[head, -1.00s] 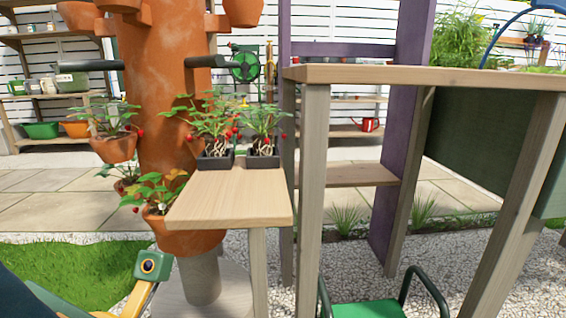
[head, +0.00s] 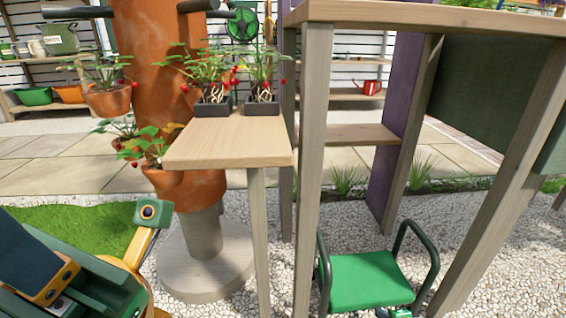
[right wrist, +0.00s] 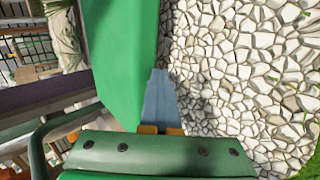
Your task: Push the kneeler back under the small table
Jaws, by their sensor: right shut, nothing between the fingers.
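The kneeler (head: 368,282) has a green pad and dark green tube handles. It stands on gravel at the lower middle of the head view, right of the small wooden table (head: 215,148), between the legs of a taller wooden table (head: 430,15) in the picture; I cannot tell its depth under either. The small table holds two potted strawberry plants (head: 212,92). My right gripper (head: 394,313) is cut off by the lower edge, at the pad's near edge. In the right wrist view its fingers (right wrist: 160,82) are shut and empty, alongside the green pad (right wrist: 122,55); contact is unclear.
An orange planter tower (head: 160,90) on a round base (head: 205,268) stands left of the small table. A purple post (head: 395,150) and a low wooden shelf (head: 350,134) are behind. Gravel (head: 480,215) is open at the right.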

